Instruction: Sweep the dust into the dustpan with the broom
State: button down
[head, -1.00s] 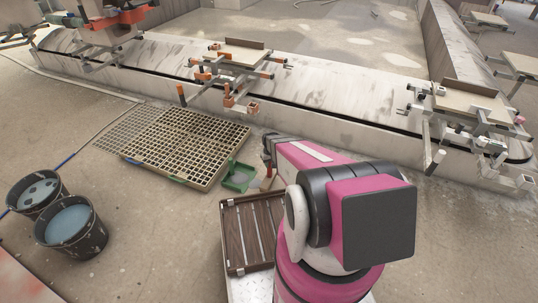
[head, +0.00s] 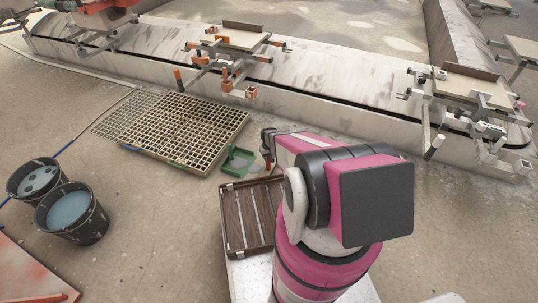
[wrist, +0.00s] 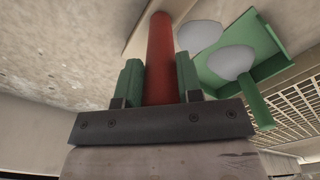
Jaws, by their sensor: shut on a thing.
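The green dustpan (head: 230,164) lies on the floor beside the grate, just left of my gripper; it also shows at the upper right of the wrist view (wrist: 268,68). Two pale dust patches show in the wrist view. One patch (wrist: 230,62) overlaps the dustpan, and the other (wrist: 200,36) lies beside its edge, nearer the broom. My gripper (wrist: 158,80) has its green fingers shut on the red handle of the broom (wrist: 161,40). The handle runs away from the fingers, and the broom's head cannot be made out. In the head view my arm hides much of the gripper.
A floor grate (head: 195,135) lies behind and left of the dustpan. A dark slatted crate (head: 232,222) stands close in front. Two buckets (head: 72,212) stand at the left. The long concrete carousel bed (head: 330,92) blocks the far side. Open floor lies between buckets and crate.

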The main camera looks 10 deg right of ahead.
jog(key=w+a, duration=0.5)
jog(key=a, duration=0.2)
notch_tip(320, 180, up, 7)
jog(key=shift+d, duration=0.15)
dwell(0.5)
dwell(0.4)
